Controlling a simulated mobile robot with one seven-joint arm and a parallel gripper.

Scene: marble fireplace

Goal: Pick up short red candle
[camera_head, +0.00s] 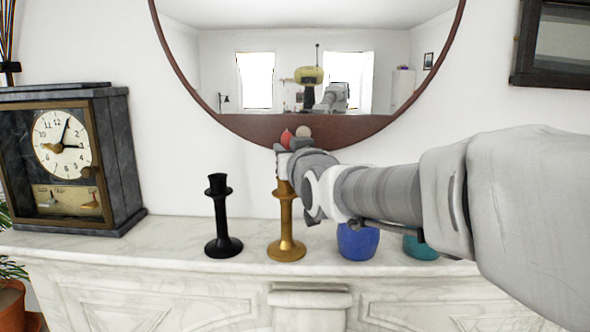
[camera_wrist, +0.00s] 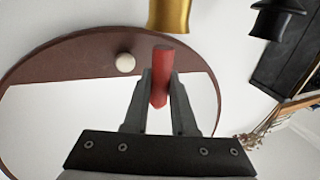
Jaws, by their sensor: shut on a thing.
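The short red candle (camera_wrist: 161,77) is between the two fingers of my gripper (camera_wrist: 160,86) in the wrist view. The fingers are shut on it. In the head view only the red tip of the candle (camera_head: 286,138) shows above my gripper (camera_head: 287,147); the rest is hidden by the fingers. My gripper is just above the gold candlestick (camera_head: 286,224), whose top is partly hidden behind it. In the wrist view the gold candlestick (camera_wrist: 169,15) is at the top edge, close to the candle's end. I cannot tell whether they touch.
A black candlestick (camera_head: 221,220) stands left of the gold one on the marble mantel (camera_head: 180,240). A blue cup (camera_head: 357,241) and a teal cup (camera_head: 420,246) stand to the right, below my arm. A clock (camera_head: 72,160) is at the left. A round mirror (camera_head: 240,123) hangs behind.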

